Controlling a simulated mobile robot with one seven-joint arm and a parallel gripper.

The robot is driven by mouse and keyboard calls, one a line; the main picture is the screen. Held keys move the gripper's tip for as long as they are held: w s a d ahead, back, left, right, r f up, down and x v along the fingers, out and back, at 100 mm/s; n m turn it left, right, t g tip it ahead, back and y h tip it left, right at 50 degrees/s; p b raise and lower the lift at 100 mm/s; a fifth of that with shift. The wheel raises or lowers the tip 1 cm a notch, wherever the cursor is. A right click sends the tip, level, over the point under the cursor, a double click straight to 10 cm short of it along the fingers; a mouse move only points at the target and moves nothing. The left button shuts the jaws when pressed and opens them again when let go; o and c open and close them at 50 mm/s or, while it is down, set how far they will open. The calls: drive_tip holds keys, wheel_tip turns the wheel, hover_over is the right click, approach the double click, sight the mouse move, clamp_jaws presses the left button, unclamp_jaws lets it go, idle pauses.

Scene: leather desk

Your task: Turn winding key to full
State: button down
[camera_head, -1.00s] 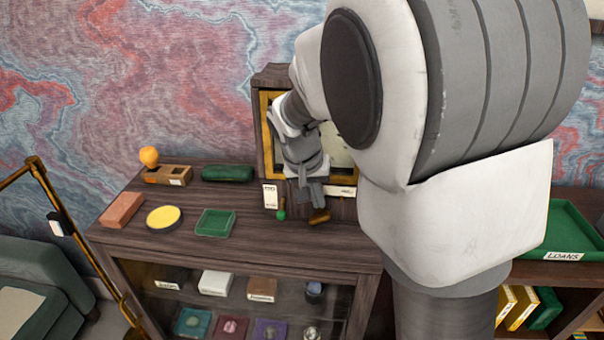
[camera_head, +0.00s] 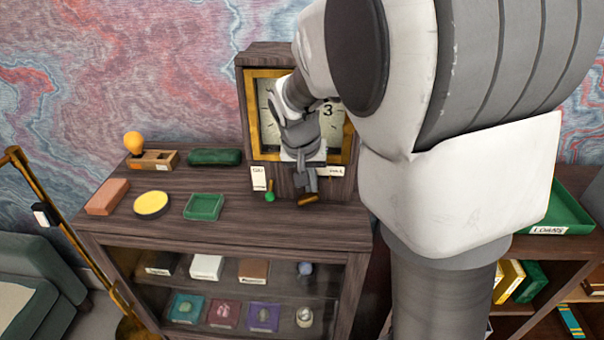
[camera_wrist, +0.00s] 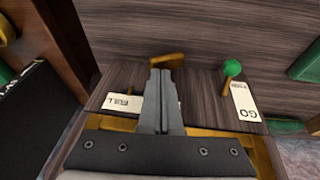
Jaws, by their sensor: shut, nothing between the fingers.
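The winding key is a small brass-coloured piece (camera_head: 308,200) low on the front of the wooden clock cabinet (camera_head: 272,52). It also shows in the wrist view (camera_wrist: 168,60), just beyond my fingertips. A FULL label (camera_head: 331,171) sits beside it, and reads in the wrist view (camera_wrist: 124,102) too. My gripper (camera_head: 307,188) is shut with its fingers together and nothing between them. Its tips point down at the key, very close to it; I cannot tell whether they touch. My wrist hides part of the clock face (camera_head: 335,125).
A green-knobbed lever (camera_head: 270,196) with a GO label (camera_wrist: 246,101) stands close beside the key. The desk top (camera_head: 300,228) in front is clear. A green tray (camera_head: 204,207), yellow disc (camera_head: 151,204) and red block (camera_head: 107,197) lie to the left.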

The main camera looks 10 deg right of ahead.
sight(331, 212)
drive_tip(key=shift+d+f+y+b, duration=0.1)
drive_tip(key=shift+d+y+b, duration=0.15)
drive_tip(key=shift+y+b, duration=0.35)
